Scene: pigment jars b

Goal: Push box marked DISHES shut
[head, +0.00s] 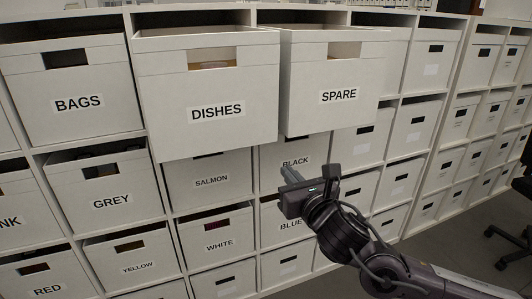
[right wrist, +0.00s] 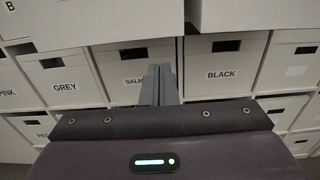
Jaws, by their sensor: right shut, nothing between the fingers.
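The box marked DISHES (head: 250,128) is in the top row of the shelf in the head view. It sticks out well past the shelf front, with its open top showing behind the front panel. My right gripper (head: 287,174) is shut and empty, below and to the right of the DISHES box, in front of the boxes marked SALMON and BLACK. Its closed fingers also show in the right wrist view (right wrist: 160,84), apart from the boxes. My left gripper is not in view.
The box marked SPARE (head: 318,98) also sticks out, right beside DISHES. The box marked BAGS (head: 85,102) on the left sits farther back. Rows of labelled boxes, such as GREY (head: 120,190) and WHITE (head: 200,235), fill the shelf below. Open floor (head: 455,245) and a chair lie at right.

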